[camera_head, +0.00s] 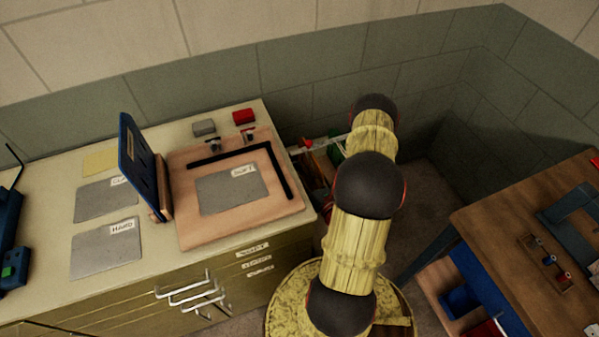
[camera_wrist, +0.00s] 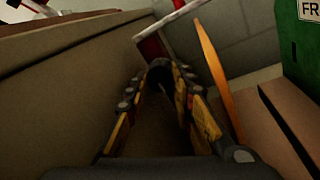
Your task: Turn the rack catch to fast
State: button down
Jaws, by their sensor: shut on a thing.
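My gripper (camera_wrist: 161,78) shows in the wrist view, its two yellow and dark fingers reaching forward and closing in at the tips. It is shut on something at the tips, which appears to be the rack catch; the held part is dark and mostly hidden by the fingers. A red piece (camera_wrist: 151,48) stands just beyond the tips, below a pale bar (camera_wrist: 168,20). In the head view my arm hides the gripper, and the pale bar (camera_head: 326,144) with a red spot shows beside it. I cannot read the catch's setting.
A green box (camera_wrist: 299,45) with a partly seen "FR" label and an orange strip (camera_wrist: 216,78) stand to the right of my gripper. A cabinet wall (camera_wrist: 60,90) runs close on the left. The workbench (camera_head: 245,287) and a wooden table (camera_head: 490,225) flank my arm.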

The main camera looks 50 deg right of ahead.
jog(key=shift+m, duration=0.3)
jog(key=m, duration=0.4)
jog(key=shift+f+m+t+h+p, duration=0.1)
jog(key=shift+m+t+h+p, duration=0.2)
jog(key=shift+t, duration=0.1)
jog(key=m+h, duration=0.1)
jog(key=m, duration=0.5)
jog(key=c, duration=1.8)
grip_release()
jog(key=v, duration=0.7)
jog(key=shift+s+a+f, duration=0.15)
jog(key=shift+f, duration=0.05)
